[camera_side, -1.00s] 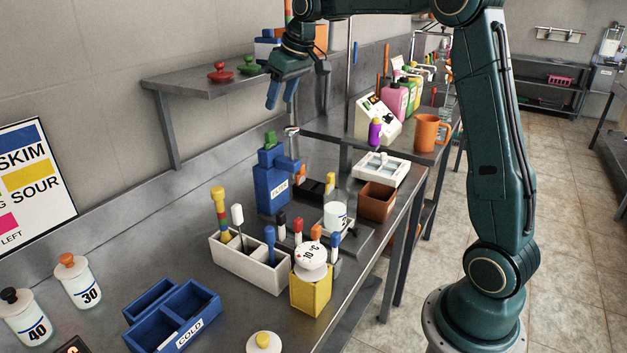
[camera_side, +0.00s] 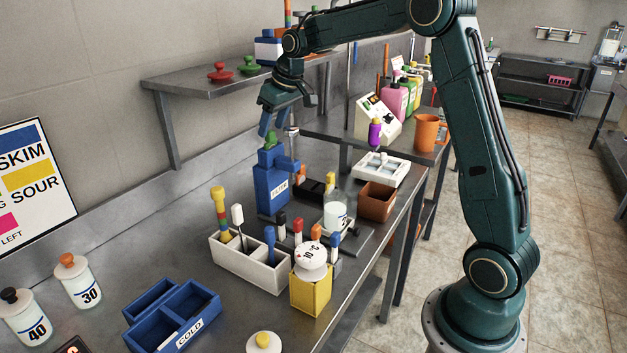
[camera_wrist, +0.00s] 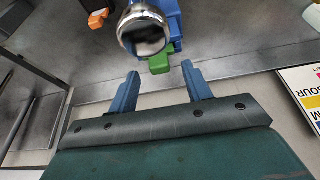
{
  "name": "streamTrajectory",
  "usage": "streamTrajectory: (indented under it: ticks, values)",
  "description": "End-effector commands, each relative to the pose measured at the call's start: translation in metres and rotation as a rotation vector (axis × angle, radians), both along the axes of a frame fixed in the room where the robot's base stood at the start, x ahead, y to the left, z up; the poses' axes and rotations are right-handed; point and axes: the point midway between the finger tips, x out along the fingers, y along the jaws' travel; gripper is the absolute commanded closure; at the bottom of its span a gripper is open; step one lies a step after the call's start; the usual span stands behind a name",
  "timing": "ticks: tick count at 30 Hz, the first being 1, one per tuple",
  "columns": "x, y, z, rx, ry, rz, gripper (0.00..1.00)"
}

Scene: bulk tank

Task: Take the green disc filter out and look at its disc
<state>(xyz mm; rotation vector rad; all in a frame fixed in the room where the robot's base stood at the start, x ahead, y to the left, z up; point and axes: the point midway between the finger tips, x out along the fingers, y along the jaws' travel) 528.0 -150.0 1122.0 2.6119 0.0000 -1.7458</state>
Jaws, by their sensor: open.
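The green disc filter (camera_wrist: 160,63) shows as a green block at the top of the blue housing (camera_side: 271,188); its disc is hidden inside. In the side view my gripper (camera_side: 267,135) is directly above the housing, with its blue fingers pointing down. In the wrist view my gripper (camera_wrist: 160,70) is open, and the green block lies between and just beyond the fingertips. I cannot tell whether the fingers touch it.
A shiny metal fitting (camera_wrist: 143,30) is close beside the green block. A white rack (camera_side: 250,265) with handled tools and a yellow box (camera_side: 311,290) stand in front. A wall shelf (camera_side: 200,85) with red and green lids is behind. Bare bench lies left of the housing.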

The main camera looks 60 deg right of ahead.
Motion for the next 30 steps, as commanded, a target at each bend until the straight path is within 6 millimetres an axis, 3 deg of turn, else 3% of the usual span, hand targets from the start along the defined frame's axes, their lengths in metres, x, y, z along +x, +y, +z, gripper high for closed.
streamTrajectory:
  ticks: [6,20,21,28,30]
  values:
    - [0.0058,0.0003,-0.0136,0.0,0.0,0.0,0.51]
    - [0.0058,0.0001,-0.0137,0.0,0.0,0.0,0.51]
    - [0.0058,0.0001,-0.0137,0.0,0.0,0.0,0.53]
    - [0.0058,0.0001,-0.0136,0.0,0.0,0.0,0.98]
    - [0.0058,0.0,-0.0136,0.0,0.0,0.0,1.0]
